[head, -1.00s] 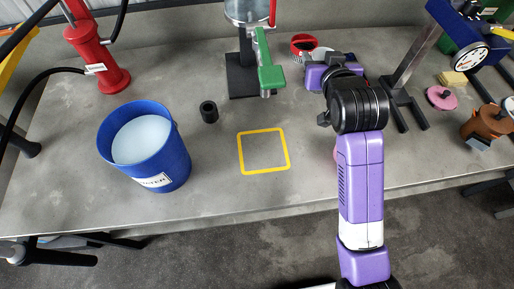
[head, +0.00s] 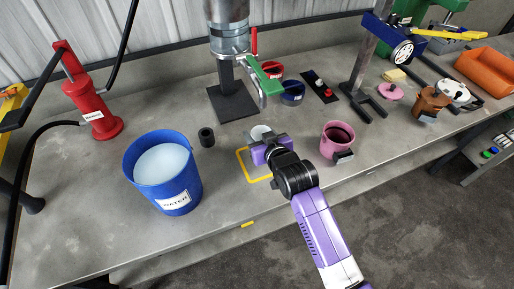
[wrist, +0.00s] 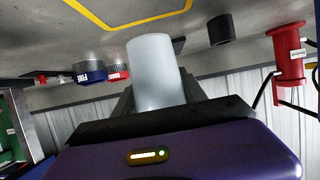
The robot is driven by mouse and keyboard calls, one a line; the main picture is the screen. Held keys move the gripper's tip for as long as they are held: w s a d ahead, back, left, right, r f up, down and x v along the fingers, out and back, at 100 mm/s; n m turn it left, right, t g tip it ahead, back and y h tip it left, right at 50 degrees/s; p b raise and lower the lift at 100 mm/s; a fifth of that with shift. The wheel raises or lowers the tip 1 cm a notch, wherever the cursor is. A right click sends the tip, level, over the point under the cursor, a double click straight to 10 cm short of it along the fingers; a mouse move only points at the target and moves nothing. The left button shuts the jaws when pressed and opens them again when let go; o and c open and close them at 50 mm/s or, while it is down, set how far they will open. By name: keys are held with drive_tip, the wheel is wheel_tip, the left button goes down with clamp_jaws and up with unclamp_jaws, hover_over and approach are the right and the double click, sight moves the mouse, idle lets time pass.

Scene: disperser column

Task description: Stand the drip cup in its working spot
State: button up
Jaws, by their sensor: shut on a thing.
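The drip cup, a small pale grey-white cup (head: 260,132), shows just beyond my gripper (head: 266,145) in the head view. It also shows in the wrist view (wrist: 156,70), between the dark fingers of my gripper (wrist: 158,98), which is shut on it. A yellow square outline (head: 243,163) is painted on the bench; my gripper and wrist cover its right part.
The steel column (head: 229,40) stands on a dark base plate (head: 231,102) behind. A blue water bucket (head: 150,190) and a black ring (head: 206,137) are left. A pink mug (head: 337,140) stands close right of my gripper. Red (head: 270,69) and blue (head: 291,92) tubs are behind.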

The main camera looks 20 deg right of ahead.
drive_tip(key=shift+d+f, duration=0.1)
drive_tip(key=shift+f, duration=2.55)
drive_tip(key=shift+f, duration=0.15)
drive_tip(key=o, duration=1.3)
drive_tip(key=shift+r, duration=0.25)
drive_tip(key=v, duration=1.2)
drive_tip(key=shift+f, duration=0.1)
